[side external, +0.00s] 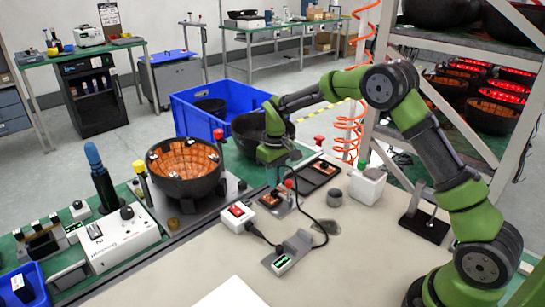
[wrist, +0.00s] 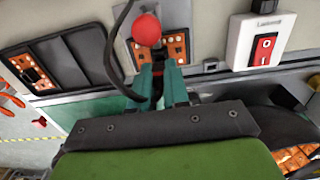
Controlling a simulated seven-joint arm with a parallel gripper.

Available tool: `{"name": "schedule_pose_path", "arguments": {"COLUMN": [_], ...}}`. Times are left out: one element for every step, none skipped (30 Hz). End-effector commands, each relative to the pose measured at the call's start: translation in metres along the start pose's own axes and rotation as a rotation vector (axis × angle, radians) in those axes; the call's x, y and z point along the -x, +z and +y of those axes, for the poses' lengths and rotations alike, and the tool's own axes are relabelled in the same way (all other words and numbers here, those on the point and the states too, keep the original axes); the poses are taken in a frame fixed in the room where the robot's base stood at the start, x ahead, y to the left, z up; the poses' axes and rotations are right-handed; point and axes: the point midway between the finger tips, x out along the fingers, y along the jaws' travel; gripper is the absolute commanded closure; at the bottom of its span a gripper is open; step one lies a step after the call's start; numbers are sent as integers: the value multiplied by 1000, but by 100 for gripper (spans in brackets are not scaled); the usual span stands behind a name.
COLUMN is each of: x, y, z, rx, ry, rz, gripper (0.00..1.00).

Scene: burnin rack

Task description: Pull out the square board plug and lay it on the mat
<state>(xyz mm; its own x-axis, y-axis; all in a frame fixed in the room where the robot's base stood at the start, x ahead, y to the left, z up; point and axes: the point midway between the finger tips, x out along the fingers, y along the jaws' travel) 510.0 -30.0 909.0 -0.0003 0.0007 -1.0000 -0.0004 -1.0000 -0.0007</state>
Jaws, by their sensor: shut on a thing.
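My gripper (side external: 277,178) points down over a small orange board (side external: 270,200) on a grey plate beside the red ball knob (side external: 288,183). In the wrist view my gripper's teal fingers (wrist: 159,84) are closed on a small dark piece at the board's (wrist: 176,49) edge, the square board plug (wrist: 158,76). The fingers mostly hide it, so I cannot tell whether it is still seated. A black cable (wrist: 112,62) curves close beside the fingers. The pale beige surface (side external: 200,265) in front looks like the mat, but I cannot tell surely.
A white switch box (side external: 237,217) with a red rocker stands close by, with a grey cradle (side external: 290,252) in front. A dark bowl (side external: 187,170) is at left. A second board plate (side external: 322,172) and a white block (side external: 368,186) are at right. The front beige area is mostly clear.

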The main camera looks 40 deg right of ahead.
Motion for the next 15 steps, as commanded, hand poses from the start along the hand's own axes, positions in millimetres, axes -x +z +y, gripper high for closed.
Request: {"name": "schedule_pose_path", "arguments": {"x": [3, 4, 6, 7, 8, 10, 11, 12, 13, 14, 16, 17, 18, 20, 21], "y": [0, -1, -1, -1, -1, 0, 0, 0, 0, 0, 0, 0, 0, 0, 0], "z": [0, 0, 0, 0, 0, 0, 0, 0, 0, 0, 0, 0, 0, 0, 0], "rx": [0, 1, 1, 1, 0, 0, 0, 0, 1, 1, 1, 1, 1, 1, 1], "ry": [1, 1, 1, 1, 1, 1, 1, 1, 2, 2, 2, 2, 1, 1, 1], "rz": [2, 2, 3, 3, 2, 2, 2, 2, 2, 2, 2, 2, 1, 1, 1], "gripper": [100, 100, 100, 100, 100, 100, 100, 100, 100, 100, 100, 100, 100, 100, 100]}}
